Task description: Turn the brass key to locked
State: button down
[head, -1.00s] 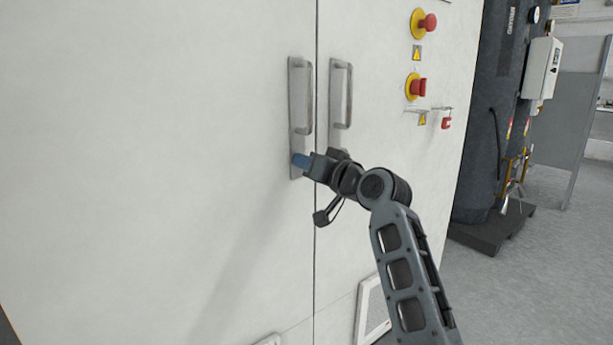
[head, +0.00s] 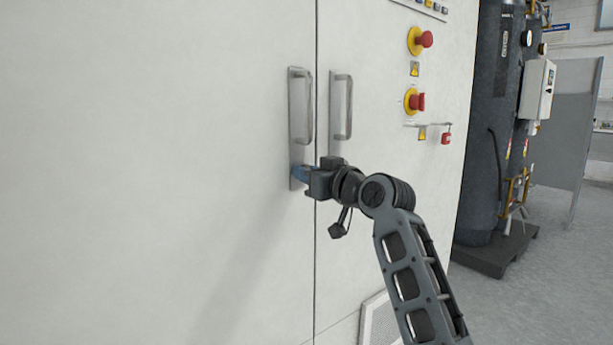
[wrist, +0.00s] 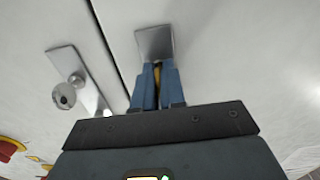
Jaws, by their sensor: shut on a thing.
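The brass key (wrist: 157,72) shows as a thin yellowish strip between my blue fingertips in the wrist view, in front of a metal lock plate (wrist: 154,42). Most of the key is hidden by the fingers, so its angle is hard to read. My gripper (wrist: 158,88) is shut on the key. In the head view my gripper (head: 301,173) is at the bottom of the left door's handle plate (head: 294,140), and the key itself is hidden there.
The white left door (head: 150,180) is clear.

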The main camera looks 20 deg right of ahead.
jog(key=shift+f, duration=0.1)
jog(key=c, duration=1.3)
grip_release()
jog(key=v, duration=0.7)
jog(key=shift+s, duration=0.35)
jog(key=shift+d, duration=0.1)
